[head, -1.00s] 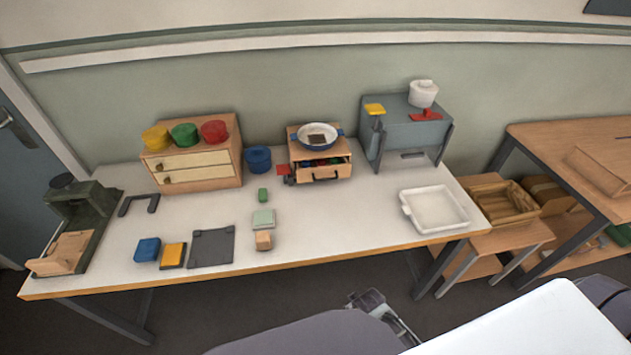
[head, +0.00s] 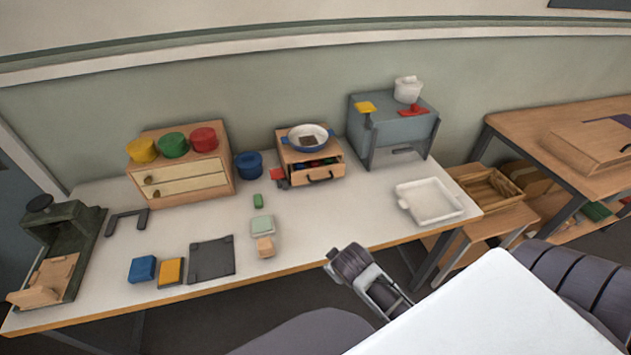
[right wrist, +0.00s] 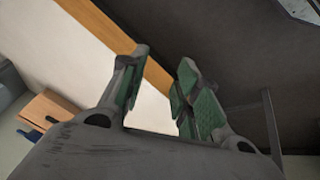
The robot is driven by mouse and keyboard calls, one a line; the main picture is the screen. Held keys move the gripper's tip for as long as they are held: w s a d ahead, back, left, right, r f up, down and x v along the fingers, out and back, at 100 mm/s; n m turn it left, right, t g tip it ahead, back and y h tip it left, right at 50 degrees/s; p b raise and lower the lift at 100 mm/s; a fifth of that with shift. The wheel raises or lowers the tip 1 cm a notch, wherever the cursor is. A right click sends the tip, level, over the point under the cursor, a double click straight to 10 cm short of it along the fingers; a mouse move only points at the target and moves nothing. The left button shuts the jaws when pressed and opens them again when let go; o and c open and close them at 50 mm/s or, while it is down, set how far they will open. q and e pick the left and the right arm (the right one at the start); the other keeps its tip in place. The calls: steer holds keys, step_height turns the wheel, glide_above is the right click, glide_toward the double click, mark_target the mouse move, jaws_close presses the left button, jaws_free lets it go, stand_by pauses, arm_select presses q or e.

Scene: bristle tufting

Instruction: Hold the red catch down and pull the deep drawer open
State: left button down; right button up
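A small wooden drawer box (head: 283,142) stands at the back middle of the table in the head view. Its drawer front (head: 318,175) has a dark handle; coloured items show in the dark gap above the front. How far the drawer stands out is hard to tell. A red catch (head: 277,174) on a grey base sits just left of the box. My right gripper (right wrist: 160,80) is open and empty in the right wrist view, near the table's front edge and away from the box. I cannot make out my left gripper in the views.
A blue-rimmed bowl (head: 307,136) sits on the box. A blue pot (head: 248,165) stands left of it, a grey cabinet (head: 393,128) right. A green block (head: 258,201) and pale blocks (head: 262,226) lie in front. A white tray (head: 429,216) is at right.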

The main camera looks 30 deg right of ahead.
mark_target(323, 180)
steer(key=w+d+r+n+t+h, duration=0.1)
steer(key=w+d, duration=0.1)
steer(key=w, duration=0.1)
steer(key=w+d+r+n+t+h, duration=0.1)
steer(key=w+d+r+t, duration=0.1)
steer(key=w, duration=0.1)
steer(key=w+d+r+n+t+h, duration=0.1)
steer(key=w+d+r, duration=0.1)
steer(key=w, duration=0.1)
steer(key=shift+d+n+t, duration=0.25)
steer(key=shift+n+t, duration=0.05)
steer(key=shift+n, duration=0.1)
steer(key=w+d+r+n+t+y, duration=0.1)
steer(key=w+d+r+n+t, duration=0.1)
steer(key=w+n+t, duration=0.3)
steer(key=shift+w+d+r+n, duration=0.3)
steer(key=shift+w+r+n, duration=0.25)
steer(key=shift+w+n, duration=0.95)
steer(key=shift+s+n, duration=0.3)
steer(key=shift+w, duration=0.15)
steer(key=shift+p+x, duration=0.3)
steer(key=shift+x, duration=6.4)
steer(key=shift+w+a+r, duration=0.1)
steer(key=shift+r, duration=0.05)
